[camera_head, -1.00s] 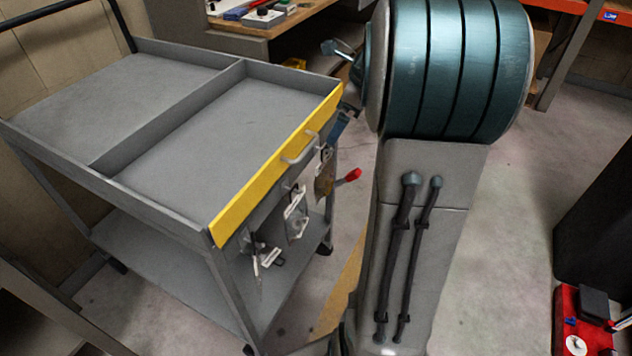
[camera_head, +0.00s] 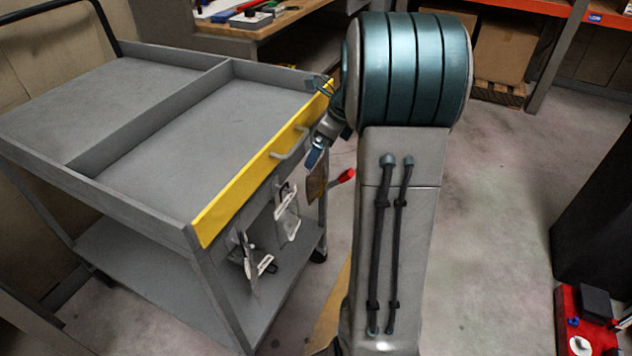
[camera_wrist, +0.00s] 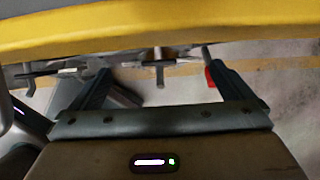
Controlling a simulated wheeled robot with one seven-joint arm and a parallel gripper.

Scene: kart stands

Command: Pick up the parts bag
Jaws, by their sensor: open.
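Several small items hang in a row on the cart's front side, below the yellow edge. Two look like clear bags with white parts, a middle one (camera_head: 286,217) and a near-left one (camera_head: 251,262). A brownish flat one (camera_head: 316,186) hangs at the right. I cannot tell which is the parts bag. My gripper (camera_head: 319,122) is at the right end of the yellow edge, partly hidden by my arm, above the brownish item. In the wrist view my gripper (camera_wrist: 160,72) is open, with nothing seen held between its fingers. The hanging items there are seen edge-on.
A red-tipped lever (camera_head: 346,175) sticks out right. A workbench (camera_head: 270,25) stands behind. A red box (camera_head: 575,310) is at lower right.

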